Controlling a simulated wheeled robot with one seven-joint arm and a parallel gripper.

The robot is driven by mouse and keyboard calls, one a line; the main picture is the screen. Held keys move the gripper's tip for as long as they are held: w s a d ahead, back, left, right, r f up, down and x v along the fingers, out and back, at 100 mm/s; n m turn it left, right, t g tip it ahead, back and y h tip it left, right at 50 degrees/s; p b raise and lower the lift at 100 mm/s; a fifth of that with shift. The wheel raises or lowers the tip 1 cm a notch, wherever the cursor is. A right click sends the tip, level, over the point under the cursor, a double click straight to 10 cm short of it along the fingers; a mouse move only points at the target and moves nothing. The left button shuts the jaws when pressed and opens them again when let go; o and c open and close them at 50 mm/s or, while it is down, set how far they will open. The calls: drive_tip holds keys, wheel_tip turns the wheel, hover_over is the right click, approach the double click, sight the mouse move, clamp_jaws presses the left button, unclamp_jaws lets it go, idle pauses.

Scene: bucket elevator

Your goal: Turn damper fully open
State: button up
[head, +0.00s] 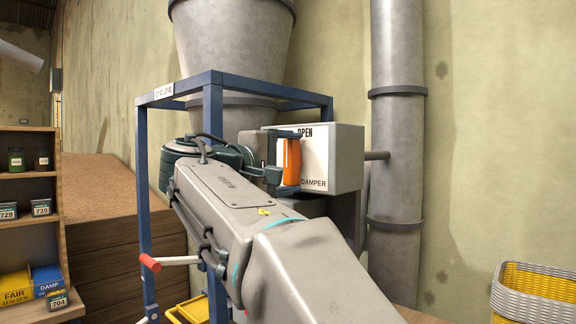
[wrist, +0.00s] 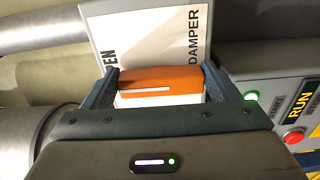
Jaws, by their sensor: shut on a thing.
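The damper box (head: 345,160) is a grey box with a white plate marked OPEN at the top and DAMPER at the bottom. Its orange handle (head: 292,162) stands roughly upright near the plate's left side, below the word OPEN. My gripper (head: 285,160) is at the handle, with my arm partly hiding the box's lower left. In the wrist view, the orange handle (wrist: 160,80) lies between both fingers of my gripper (wrist: 158,85), which are shut on it. The plate (wrist: 150,30) shows behind it, with OPEN partly hidden by the left finger.
A blue frame (head: 213,120) holds the grey cyclone (head: 232,45). A vertical pipe (head: 397,150) stands right of the box. A red-tipped crank (head: 150,263) sticks out at lower left. A control panel (wrist: 285,105) with RUN and a red button is at right in the wrist view.

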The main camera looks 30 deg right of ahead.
drive_tip(key=shift+f, duration=0.1)
drive_tip(key=o, duration=0.9)
drive_tip(key=v, duration=1.4)
drive_tip(key=shift+d, duration=0.15)
